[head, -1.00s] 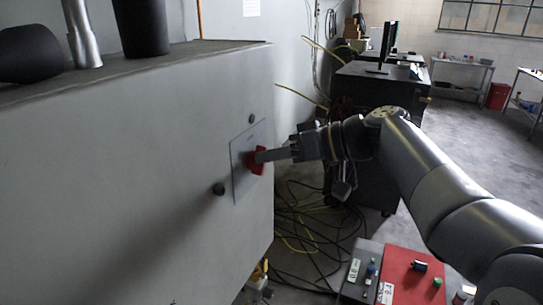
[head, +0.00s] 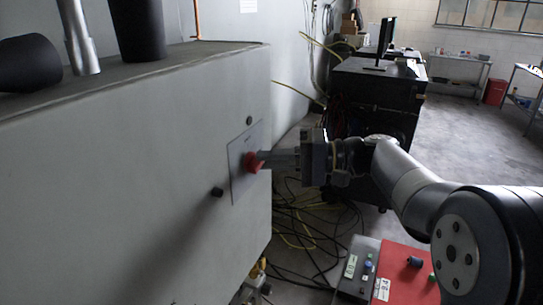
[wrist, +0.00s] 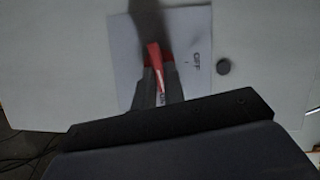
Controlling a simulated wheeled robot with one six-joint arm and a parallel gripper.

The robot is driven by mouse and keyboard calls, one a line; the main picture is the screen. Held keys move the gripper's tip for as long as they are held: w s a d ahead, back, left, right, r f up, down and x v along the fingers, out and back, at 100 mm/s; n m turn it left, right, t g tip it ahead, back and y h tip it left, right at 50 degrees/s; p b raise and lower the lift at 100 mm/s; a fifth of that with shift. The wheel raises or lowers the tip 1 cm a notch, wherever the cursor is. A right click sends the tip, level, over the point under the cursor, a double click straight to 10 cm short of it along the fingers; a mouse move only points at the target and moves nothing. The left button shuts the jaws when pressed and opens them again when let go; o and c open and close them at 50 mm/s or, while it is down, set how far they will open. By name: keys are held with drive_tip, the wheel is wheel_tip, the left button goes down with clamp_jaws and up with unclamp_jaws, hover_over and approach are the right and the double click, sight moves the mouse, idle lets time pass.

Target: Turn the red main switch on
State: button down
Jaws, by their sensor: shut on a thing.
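The red main switch (head: 252,162) sits on a pale plate (head: 240,181) on the side of the grey cabinet. In the wrist view the red handle (wrist: 155,56) stands slightly tilted, with its lower end between the fingers. The plate (wrist: 200,83) there carries the word "OFF" to the right of the handle. My gripper (head: 266,158) reaches the switch from the right and is shut on its handle; it also shows in the wrist view (wrist: 159,88). The fingers hide part of the switch in the head view.
The grey cabinet (head: 120,170) fills the left, with a black knob (head: 217,191) beside the plate. Cables (head: 305,225) lie on the floor below my gripper. A red box (head: 407,268) and a grey control box (head: 357,265) stand at the lower right.

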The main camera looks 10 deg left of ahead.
drive_tip(key=shift+f+m+y, duration=0.2)
drive_tip(key=shift+m+y, duration=0.2)
drive_tip(key=shift+m, duration=0.6)
drive_tip(key=c, duration=1.5)
unclamp_jaws()
drive_tip(key=shift+d, duration=0.1)
drive_tip(key=d, duration=0.3)
drive_tip(key=d+b, duration=0.1)
drive_tip(key=d, duration=0.6)
drive_tip(key=shift+w+d+b, duration=0.35)
drive_tip(key=shift+w, duration=0.05)
drive_tip(key=shift+a, duration=0.15)
